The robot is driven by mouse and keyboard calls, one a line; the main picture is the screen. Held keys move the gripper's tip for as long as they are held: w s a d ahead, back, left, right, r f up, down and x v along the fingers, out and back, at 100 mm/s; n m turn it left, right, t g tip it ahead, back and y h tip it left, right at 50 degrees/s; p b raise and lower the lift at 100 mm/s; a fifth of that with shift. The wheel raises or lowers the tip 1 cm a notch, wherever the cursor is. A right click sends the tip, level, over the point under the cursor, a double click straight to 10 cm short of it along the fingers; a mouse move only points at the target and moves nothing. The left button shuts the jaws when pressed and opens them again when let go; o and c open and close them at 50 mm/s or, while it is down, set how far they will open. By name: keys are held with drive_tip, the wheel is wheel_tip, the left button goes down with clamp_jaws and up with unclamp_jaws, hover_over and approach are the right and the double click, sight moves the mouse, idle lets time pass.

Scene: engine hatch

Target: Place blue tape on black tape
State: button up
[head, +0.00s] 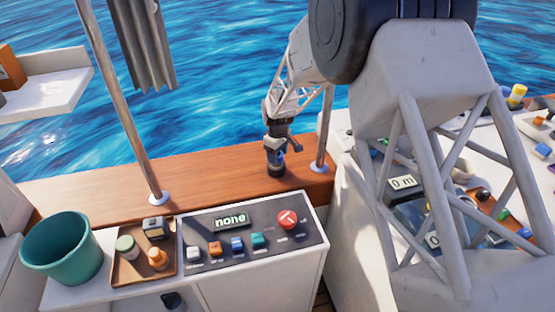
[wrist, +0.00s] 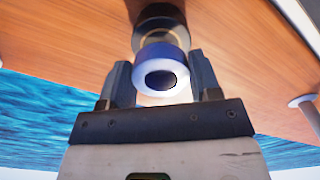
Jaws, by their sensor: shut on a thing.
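My gripper (head: 275,153) hangs over the wooden ledge near the silver post. In the wrist view its two fingers (wrist: 161,74) are shut on the blue tape (wrist: 162,55), a ring with a pale face and dark hole. A sliver of the blue tape (head: 282,159) shows in the head view, mostly hidden by my gripper. The black tape (wrist: 158,14) is just beyond the blue tape in the wrist view. In the head view the black tape (head: 276,171) sits on the ledge right below my gripper. I cannot tell whether the two tapes touch.
The wooden ledge (head: 90,195) is clear to the left. Silver posts (head: 130,125) and (head: 325,130) rise from it. In front are a control panel (head: 255,257) with coloured buttons, a brown tray (head: 130,268) of small items, and a green bucket (head: 62,250).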

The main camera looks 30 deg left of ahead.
drive_tip(key=shift+f, duration=1.3)
drive_tip(key=shift+f, duration=0.1)
drive_tip(key=o, duration=0.9)
wheel_tip(320, 180, up, 12)
drive_tip(key=shift+r, duration=0.1)
idle(0.4)
